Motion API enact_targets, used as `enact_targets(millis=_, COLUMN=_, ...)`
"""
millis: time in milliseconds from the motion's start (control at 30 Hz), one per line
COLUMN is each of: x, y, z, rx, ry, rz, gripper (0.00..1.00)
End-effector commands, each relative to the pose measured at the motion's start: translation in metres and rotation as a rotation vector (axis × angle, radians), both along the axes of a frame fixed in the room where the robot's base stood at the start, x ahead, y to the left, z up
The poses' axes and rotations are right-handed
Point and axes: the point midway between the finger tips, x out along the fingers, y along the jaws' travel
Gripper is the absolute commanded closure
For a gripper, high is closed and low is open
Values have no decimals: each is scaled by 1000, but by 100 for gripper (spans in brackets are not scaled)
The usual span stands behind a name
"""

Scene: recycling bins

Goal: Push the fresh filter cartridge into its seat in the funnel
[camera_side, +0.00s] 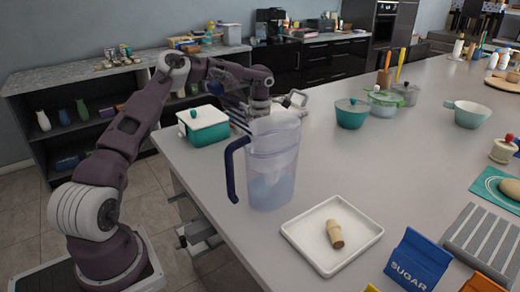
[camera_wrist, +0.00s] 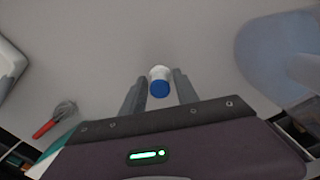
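My gripper (camera_wrist: 161,78) has a short white cylinder with a blue end, the filter cartridge (camera_wrist: 160,80), between its fingertips in the wrist view. Both fingers look close against the white part, and the blue end faces the camera. A clear pitcher (camera_side: 272,175) with a dark blue handle stands on the counter in the side view. The funnel (camera_side: 275,124) is in its upper part, and its seat is not clear to see. My gripper is by the pitcher's upper left, but its fingertips are hard to make out there. The pitcher's side shows at the wrist view's right edge (camera_wrist: 278,60).
A white tray (camera_side: 307,240) holding a tan plug-like piece (camera_side: 335,234) lies in front of the pitcher. A teal box with a white lid (camera_side: 204,127) stands to its left. A blue sugar packet (camera_side: 418,262) is at front right. Open counter lies right of the pitcher.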

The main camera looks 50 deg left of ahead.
Motion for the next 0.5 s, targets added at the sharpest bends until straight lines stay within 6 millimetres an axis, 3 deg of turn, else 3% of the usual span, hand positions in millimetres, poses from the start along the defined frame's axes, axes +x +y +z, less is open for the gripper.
enact_targets(millis=67, x=0, y=0, z=0, rx=0, ry=0, rz=0, gripper=64)
enact_targets(millis=200, x=0, y=0, z=0, rx=0, ry=0, rz=0, gripper=91)
enact_targets(millis=267, x=0, y=0, z=0, rx=0, ry=0, rz=0, gripper=100)
enact_targets(millis=500, x=0, y=0, z=5, rx=1, ry=-1, rz=1, gripper=100)
